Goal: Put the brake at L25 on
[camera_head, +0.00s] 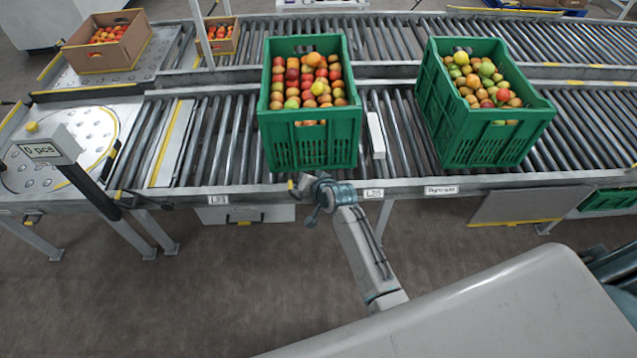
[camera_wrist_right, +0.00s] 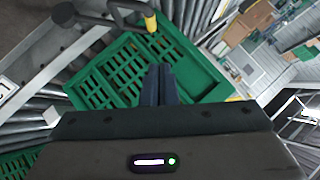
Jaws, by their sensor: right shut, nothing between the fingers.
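The label L25 (camera_head: 373,193) is on the front rail of the roller conveyor. A dark lever with a yellow tip (camera_wrist_right: 150,22) shows in the right wrist view, beyond my fingers. In the head view a small yellow tip (camera_head: 291,185) shows at the rail, left of L25 and close to my right gripper (camera_head: 306,184). The gripper and wrist hide most of the lever there. My right gripper also shows in the right wrist view (camera_wrist_right: 158,72); it is shut and empty, and I cannot tell whether it touches the lever. My left gripper is out of view.
Another green crate (camera_head: 485,145) stands further right. A pale block (camera_head: 376,135) lies between them. Label L23 (camera_head: 218,200) is further left, with a yellow-marked handle (camera_head: 231,218) below.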

